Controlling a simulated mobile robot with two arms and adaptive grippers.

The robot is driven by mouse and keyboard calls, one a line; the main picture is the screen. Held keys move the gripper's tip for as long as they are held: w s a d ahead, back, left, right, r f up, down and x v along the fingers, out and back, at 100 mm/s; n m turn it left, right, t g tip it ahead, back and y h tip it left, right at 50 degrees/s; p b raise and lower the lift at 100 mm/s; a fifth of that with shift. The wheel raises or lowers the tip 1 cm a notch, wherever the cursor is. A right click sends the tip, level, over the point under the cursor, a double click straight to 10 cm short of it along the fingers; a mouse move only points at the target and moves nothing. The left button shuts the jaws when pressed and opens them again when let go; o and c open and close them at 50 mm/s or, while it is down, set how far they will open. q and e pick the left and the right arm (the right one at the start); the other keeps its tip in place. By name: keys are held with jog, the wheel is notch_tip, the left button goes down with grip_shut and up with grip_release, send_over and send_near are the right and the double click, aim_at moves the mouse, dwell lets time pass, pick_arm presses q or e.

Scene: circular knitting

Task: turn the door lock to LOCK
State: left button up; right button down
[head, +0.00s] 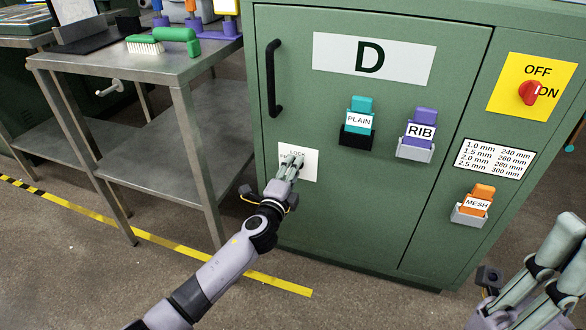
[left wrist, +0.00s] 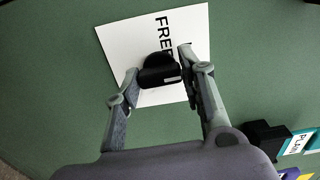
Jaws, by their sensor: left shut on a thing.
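The door lock is a black knob (left wrist: 158,70) on a white label (left wrist: 118,40), with the word FREE readable beside it in the left wrist view. In the head view the label (head: 311,170) is on the green door (head: 330,220), with LOCK printed at its top. My left gripper (head: 292,163) is at the label and hides the knob there. In the left wrist view its two fingers (left wrist: 160,76) are shut on the knob, one on each side. My right gripper (head: 575,240) is at the lower right, away from the door, its fingers partly cut off by the frame.
The door has a black handle (head: 271,80) and PLAIN (head: 359,122) and RIB (head: 420,130) holders. Right of it are a red OFF/ON switch (head: 529,92) and a MESH holder (head: 476,203). A metal table (head: 150,68) with a green brush (head: 178,38) stands at left.

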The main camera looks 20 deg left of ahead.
pick_arm(q)
jog(key=shift+d+m, duration=0.1)
jog(key=shift+m, duration=0.2)
jog(key=o, duration=1.1)
jog(key=shift+o, duration=0.2)
jog(key=s, duration=1.2)
jog(key=shift+a, duration=0.3)
